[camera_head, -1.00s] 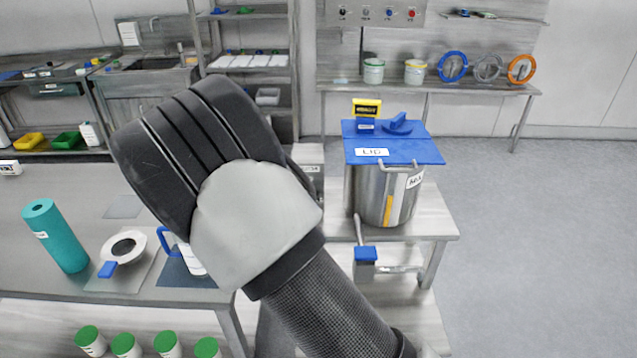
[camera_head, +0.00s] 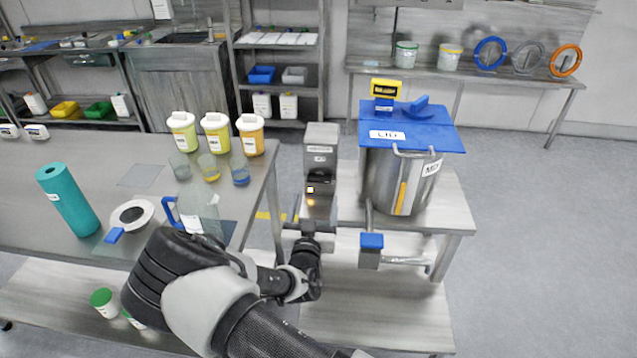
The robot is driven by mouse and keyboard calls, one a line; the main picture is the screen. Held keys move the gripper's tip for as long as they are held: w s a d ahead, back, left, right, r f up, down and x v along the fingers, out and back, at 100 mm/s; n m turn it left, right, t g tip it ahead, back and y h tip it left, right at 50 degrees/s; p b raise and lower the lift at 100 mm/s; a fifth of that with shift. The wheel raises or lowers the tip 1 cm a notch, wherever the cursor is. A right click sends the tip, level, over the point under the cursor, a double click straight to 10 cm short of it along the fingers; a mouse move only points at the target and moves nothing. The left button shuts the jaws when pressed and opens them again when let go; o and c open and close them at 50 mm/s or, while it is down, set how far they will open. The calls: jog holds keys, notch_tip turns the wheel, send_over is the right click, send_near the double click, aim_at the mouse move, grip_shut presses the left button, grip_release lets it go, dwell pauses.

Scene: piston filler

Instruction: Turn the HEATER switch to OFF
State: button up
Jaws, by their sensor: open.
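A grey control box (camera_head: 321,140) stands between the long table and the steel tank. It has small labels too small to read, a dark panel and a small light-coloured indicator with an orange glow beneath. I cannot make out a HEATER label or the switch position. My gripper (camera_head: 308,222) is just in front of the lower part of this box, apart from or touching it I cannot tell. Its jaws look spread and empty, and they hide part of the box front.
The steel tank (camera_head: 390,182) with a blue lid (camera_head: 430,138) stands right of the box. A blue-handled valve (camera_head: 371,242) juts out below it. On the left table are a jug (camera_head: 198,212), a teal cylinder (camera_head: 68,200) and several jars. Floor at right is clear.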

aim_at(319, 181)
jog(key=w, duration=0.9)
jog(key=shift+d, duration=0.2)
jog(key=c, duration=1)
jog(key=shift+c, duration=0.2)
